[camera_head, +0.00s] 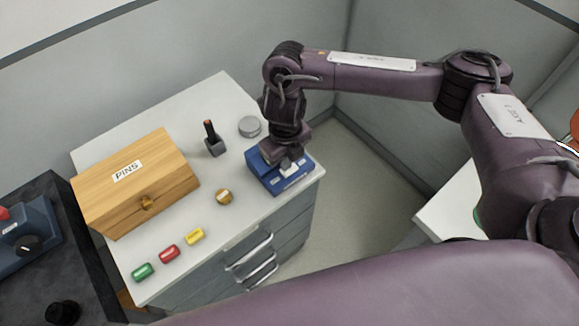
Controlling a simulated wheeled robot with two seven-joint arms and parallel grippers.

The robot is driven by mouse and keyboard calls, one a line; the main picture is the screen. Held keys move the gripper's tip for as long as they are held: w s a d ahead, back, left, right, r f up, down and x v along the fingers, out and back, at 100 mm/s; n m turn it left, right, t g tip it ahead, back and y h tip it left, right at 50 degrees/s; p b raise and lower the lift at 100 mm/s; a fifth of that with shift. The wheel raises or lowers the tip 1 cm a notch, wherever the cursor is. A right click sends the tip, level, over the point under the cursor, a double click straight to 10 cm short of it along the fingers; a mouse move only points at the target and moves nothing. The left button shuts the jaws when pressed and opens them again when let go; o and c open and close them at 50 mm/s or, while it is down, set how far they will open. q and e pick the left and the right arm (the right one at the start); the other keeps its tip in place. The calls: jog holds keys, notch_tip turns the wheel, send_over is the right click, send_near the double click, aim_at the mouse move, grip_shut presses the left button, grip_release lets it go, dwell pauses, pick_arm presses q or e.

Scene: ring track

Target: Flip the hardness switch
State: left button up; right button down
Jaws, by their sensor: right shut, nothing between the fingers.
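A blue box (264,175) with white labels on its top and front sits at the right front corner of the white cabinet top. It is probably the unit with the hardness switch, but the switch cannot be made out under my gripper. My right gripper (289,168) points down right over the blue box. It is shut and holds nothing. Whether its fingertips touch the box cannot be told. My left gripper is not in view.
Drawer handles (250,252) jut out in front.

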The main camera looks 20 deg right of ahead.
jog(key=shift+f+b, duration=0.75)
jog(key=shift+f, duration=0.15)
jog(key=shift+s+r, duration=0.1)
jog(key=shift+r, duration=0.05)
notch_tip(320, 180, up, 7)
jog(key=p, duration=0.6)
jog(key=shift+p, duration=0.35)
dwell(0.3)
